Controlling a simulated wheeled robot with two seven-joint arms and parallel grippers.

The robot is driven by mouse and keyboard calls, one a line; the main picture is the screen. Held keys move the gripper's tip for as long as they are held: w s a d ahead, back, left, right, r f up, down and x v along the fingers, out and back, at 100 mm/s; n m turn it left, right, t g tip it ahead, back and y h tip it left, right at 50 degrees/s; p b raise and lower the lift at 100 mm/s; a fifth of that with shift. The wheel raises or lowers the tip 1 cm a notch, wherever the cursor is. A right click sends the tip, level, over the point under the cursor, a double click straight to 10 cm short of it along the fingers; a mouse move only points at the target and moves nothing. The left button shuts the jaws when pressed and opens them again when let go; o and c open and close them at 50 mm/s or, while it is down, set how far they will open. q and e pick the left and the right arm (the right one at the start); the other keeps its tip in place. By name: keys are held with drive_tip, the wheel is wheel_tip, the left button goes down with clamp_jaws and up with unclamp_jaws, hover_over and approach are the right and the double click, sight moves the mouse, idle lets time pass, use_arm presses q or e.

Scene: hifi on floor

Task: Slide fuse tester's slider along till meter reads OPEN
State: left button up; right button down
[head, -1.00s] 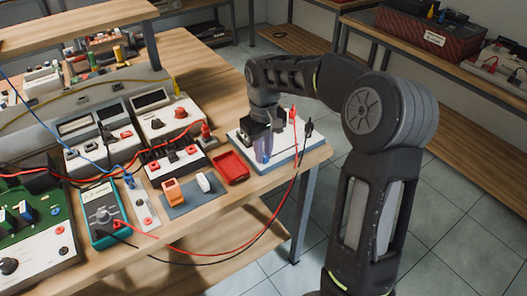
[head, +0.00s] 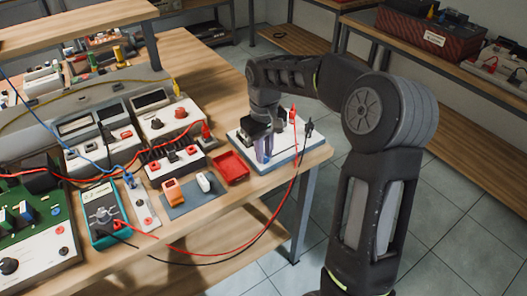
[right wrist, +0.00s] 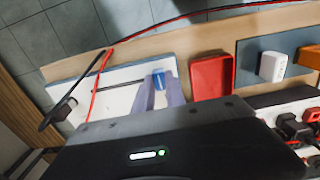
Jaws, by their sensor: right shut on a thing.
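The fuse tester (head: 284,155) is a white-topped board at the table's right corner. In the right wrist view the board (right wrist: 118,100) has a dark straight slot and a blue slider (right wrist: 159,79) towards the slot's right end. My right gripper (head: 264,157) points down over the board. Its fingers (right wrist: 160,88) are shut on the blue slider, one on each side. The teal meter (head: 103,213) lies at the front left of the table; its reading is too small to make out. My left gripper is not in view.
Red and black leads (head: 215,250) loop from the meter past the table edge to the tester's posts. A red tray (head: 231,167) is close beside the tester. A blue-grey mat (head: 190,206) carries an orange and a white piece. Instruments crowd the left.

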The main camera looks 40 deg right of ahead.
sight(280, 153)
drive_tip(key=d+p, duration=0.1)
drive_tip(key=d, duration=0.4)
drive_tip(key=shift+d+p, duration=0.25)
drive_tip(key=shift+p, duration=0.05)
drive_tip(key=c, duration=1.4)
unclamp_jaws()
drive_tip(key=shift+o, duration=0.2)
drive_tip(key=shift+r, duration=0.1)
wheel_tip(280, 153, up, 8)
drive_tip(key=shift+s+f, duration=0.15)
drive_tip(key=shift+f, duration=0.05)
